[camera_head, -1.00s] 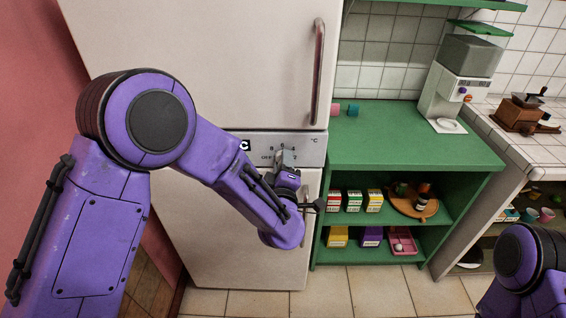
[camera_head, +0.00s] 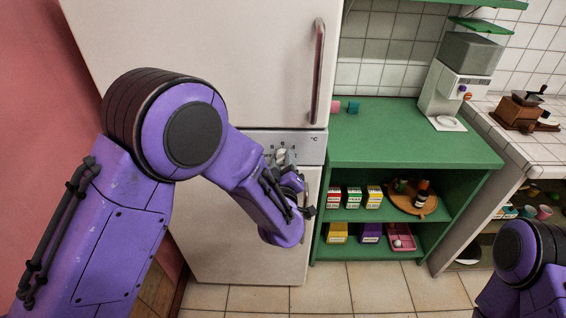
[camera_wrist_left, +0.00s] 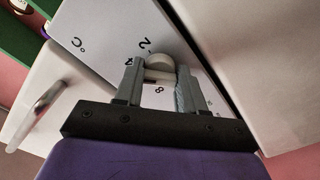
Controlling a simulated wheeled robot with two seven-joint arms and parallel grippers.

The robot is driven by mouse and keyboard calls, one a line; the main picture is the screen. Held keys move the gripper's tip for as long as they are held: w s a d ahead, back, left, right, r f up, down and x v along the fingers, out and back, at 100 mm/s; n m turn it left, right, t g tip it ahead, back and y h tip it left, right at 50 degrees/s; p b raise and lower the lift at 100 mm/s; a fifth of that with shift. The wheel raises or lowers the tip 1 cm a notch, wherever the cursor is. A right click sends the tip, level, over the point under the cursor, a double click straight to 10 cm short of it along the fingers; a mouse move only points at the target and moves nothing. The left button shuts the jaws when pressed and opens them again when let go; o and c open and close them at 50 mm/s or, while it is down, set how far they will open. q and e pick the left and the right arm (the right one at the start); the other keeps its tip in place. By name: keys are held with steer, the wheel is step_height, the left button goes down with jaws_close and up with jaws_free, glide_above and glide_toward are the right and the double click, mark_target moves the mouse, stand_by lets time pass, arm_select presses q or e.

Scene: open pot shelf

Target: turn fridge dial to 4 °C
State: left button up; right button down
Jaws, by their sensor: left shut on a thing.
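The fridge (camera_head: 220,60) is a tall off-white unit with a grey panel between its upper and lower doors. The panel carries printed numbers and a °C mark. The round pale dial (camera_wrist_left: 160,66) is on this panel. My left gripper (camera_wrist_left: 160,82) is shut on the dial, one grey finger on each side of it. In the head view my left gripper (camera_head: 285,160) is at the panel, and the arm covers part of the panel's left side. In the wrist view a "2" and an "8" show beside the dial; other marks are partly hidden by the fingers. The right gripper is out of view.
A green shelf unit (camera_head: 420,145) stands right of the fridge with boxes, a wooden tray (camera_head: 413,201) and a pink tray (camera_head: 399,237). A coffee machine (camera_head: 458,85) stands on its top. The floor (camera_head: 350,285) in front is clear.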

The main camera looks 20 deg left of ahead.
arm_select(q)
steer(key=o, duration=1)
steer(key=shift+o, duration=0.2)
steer(key=b+v, duration=0.2)
steer(key=v, duration=0.8)
steer(key=shift+s, duration=0.25)
steer(key=shift+d, duration=0.1)
